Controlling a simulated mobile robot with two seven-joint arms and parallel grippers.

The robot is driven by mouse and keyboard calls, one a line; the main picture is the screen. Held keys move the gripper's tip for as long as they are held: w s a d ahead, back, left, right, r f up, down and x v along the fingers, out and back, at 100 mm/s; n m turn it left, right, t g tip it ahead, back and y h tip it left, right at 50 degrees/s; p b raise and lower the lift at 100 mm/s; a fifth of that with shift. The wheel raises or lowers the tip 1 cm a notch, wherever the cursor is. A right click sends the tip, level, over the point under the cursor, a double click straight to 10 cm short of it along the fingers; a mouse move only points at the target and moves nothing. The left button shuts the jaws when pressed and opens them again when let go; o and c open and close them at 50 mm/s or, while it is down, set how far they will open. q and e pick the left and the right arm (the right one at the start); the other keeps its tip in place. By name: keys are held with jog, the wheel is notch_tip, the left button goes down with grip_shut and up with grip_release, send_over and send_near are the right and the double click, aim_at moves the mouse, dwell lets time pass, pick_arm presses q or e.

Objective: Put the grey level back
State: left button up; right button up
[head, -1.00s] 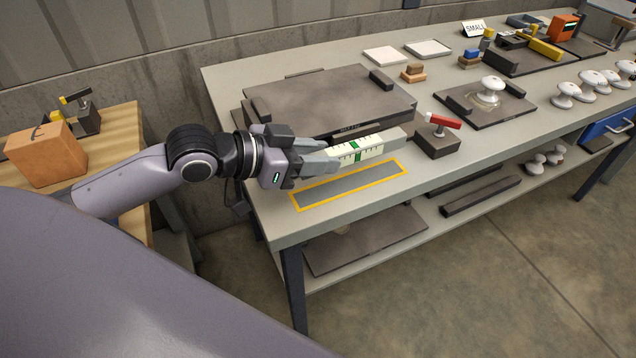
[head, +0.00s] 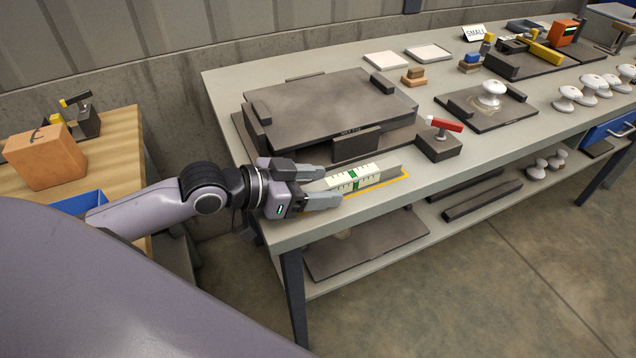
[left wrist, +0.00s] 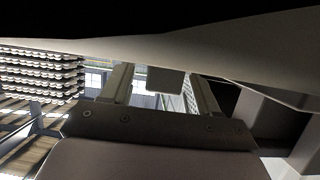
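The grey level (head: 390,168), with a white scale face and green marks, lies on the bench's front left part. It covers most of the yellow-outlined strip (head: 392,184), whose front and right edges show. My left gripper (head: 333,186) is at the level's left end, with one finger on each side. The fingers are spread and look clear of the level. In the left wrist view my two fingers (left wrist: 163,90) stand apart, with a grey block end between them, likely the level's. My right gripper is not in view.
A dark plate fixture (head: 330,105) stands just behind the level. A dark block with a red handle (head: 437,140) stands to its right. White insulators (head: 567,98) are farther right. A wooden side table (head: 120,130) with an orange box (head: 45,157) is at left.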

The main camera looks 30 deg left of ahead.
pick_arm(q)
jog(key=shift+r, duration=0.2)
jog(key=shift+s+a, duration=0.2)
jog(key=shift+a, duration=0.05)
jog(key=v, duration=0.5)
jog(key=shift+s+r, duration=0.2)
jog(key=shift+s, duration=0.05)
jog(key=shift+s+a+r+p, duration=0.2)
jog(key=shift+s+a+p, duration=0.15)
jog(key=shift+a+p, duration=0.15)
jog(key=shift+v, duration=0.75)
jog(key=shift+p+v, duration=1.5)
jog(key=shift+p, duration=0.05)
jog(key=shift+r, duration=0.1)
